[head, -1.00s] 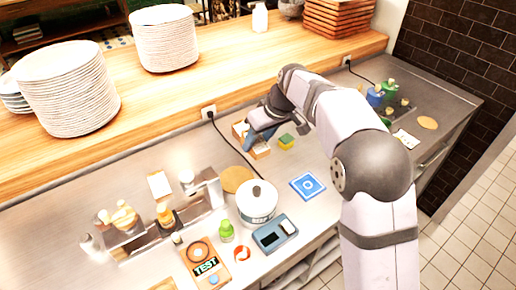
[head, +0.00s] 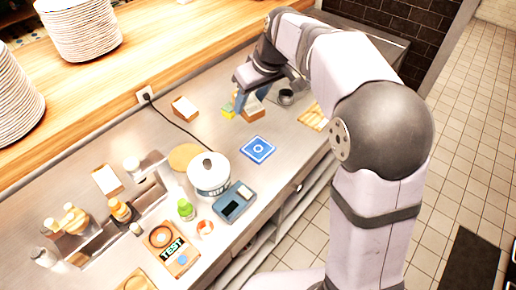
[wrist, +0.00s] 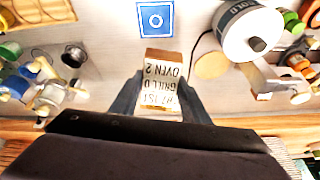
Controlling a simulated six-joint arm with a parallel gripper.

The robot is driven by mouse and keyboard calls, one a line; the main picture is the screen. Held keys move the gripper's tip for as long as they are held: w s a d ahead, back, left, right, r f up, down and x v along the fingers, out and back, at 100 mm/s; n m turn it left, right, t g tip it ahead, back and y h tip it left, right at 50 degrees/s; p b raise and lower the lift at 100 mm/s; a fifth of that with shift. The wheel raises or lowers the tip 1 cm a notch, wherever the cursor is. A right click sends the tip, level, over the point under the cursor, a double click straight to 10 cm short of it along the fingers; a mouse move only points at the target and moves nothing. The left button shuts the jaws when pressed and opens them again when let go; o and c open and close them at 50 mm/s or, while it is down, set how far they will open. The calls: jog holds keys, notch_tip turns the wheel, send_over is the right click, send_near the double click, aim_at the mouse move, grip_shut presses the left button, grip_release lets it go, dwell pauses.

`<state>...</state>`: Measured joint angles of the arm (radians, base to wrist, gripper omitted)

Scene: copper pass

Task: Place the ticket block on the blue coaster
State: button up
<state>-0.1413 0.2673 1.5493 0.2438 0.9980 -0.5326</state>
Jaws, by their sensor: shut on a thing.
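The ticket block (wrist: 162,76), a wooden block with a white printed face reading "GRILL" and "OVEN 2", is between the fingers of my gripper (wrist: 159,92) in the wrist view. My gripper is shut on it. In the head view my gripper (head: 243,92) partly hides the block (head: 252,106), behind the blue coaster; its height above the counter is hard to tell. The blue coaster (head: 258,149), square with a white ring, lies flat and bare on the steel counter. It also shows beyond the block in the wrist view (wrist: 156,19).
A yellow-green sponge (head: 227,112) is close beside my gripper, and another paper-faced wooden block (head: 185,108) stands further left. A lidded white pot (head: 209,176) and a blue-grey scale (head: 234,201) stand left of the coaster. A dark cup (head: 286,97) is to the right.

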aim_at(261, 111)
jog(key=shift+m+h, duration=0.3)
jog(key=shift+m, duration=0.2)
jog(key=f, duration=0.1)
jog(key=s+d+f, duration=0.2)
jog(key=f, duration=0.1)
jog(key=shift+s, duration=0.1)
jog(key=shift+w+d+f, duration=0.1)
jog(key=shift+w+d, duration=0.05)
jog(key=shift+w, duration=0.1)
jog(key=shift+w+m+t+h, duration=0.25)
jog(key=shift+m+t+h, duration=0.05)
jog(key=shift+m, duration=0.2)
jog(key=shift+f+p, duration=0.8)
jog(key=shift+f, duration=4.15)
jog(key=shift+f, duration=0.1)
jog(key=o, duration=1.1)
